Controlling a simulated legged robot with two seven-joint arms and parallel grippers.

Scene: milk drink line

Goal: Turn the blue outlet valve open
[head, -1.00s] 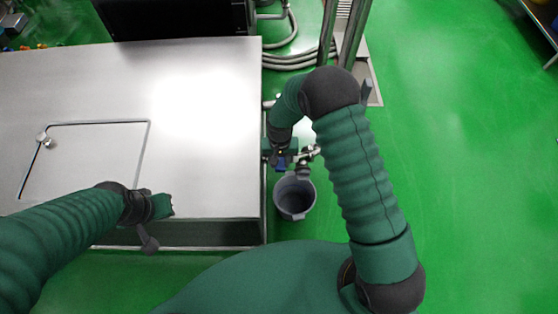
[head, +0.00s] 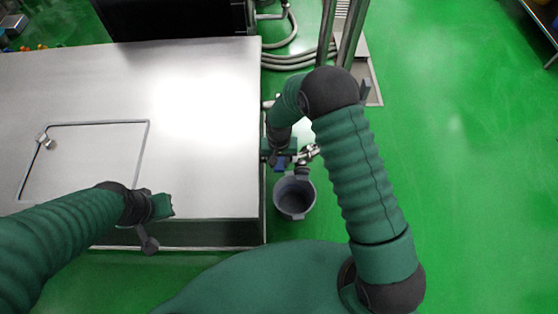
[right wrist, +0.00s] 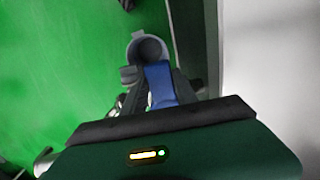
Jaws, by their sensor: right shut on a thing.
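The blue valve handle (right wrist: 160,86) shows in the right wrist view between the fingers of my right gripper (right wrist: 162,92), which is shut on it. In the head view the blue handle (head: 281,163) is a small patch beside the steel tank's right side, with my right gripper (head: 280,154) at it. A metal outlet fitting (head: 306,155) sticks out to the right of it. My left gripper (head: 162,206) is over the front edge of the tank top, away from the valve; its fingers are too small to judge.
A grey bucket (head: 294,197) stands on the green floor below the outlet; it also shows in the right wrist view (right wrist: 150,48). The steel tank (head: 200,100) fills the left. Hoses (head: 290,62) and steel posts (head: 350,35) stand behind.

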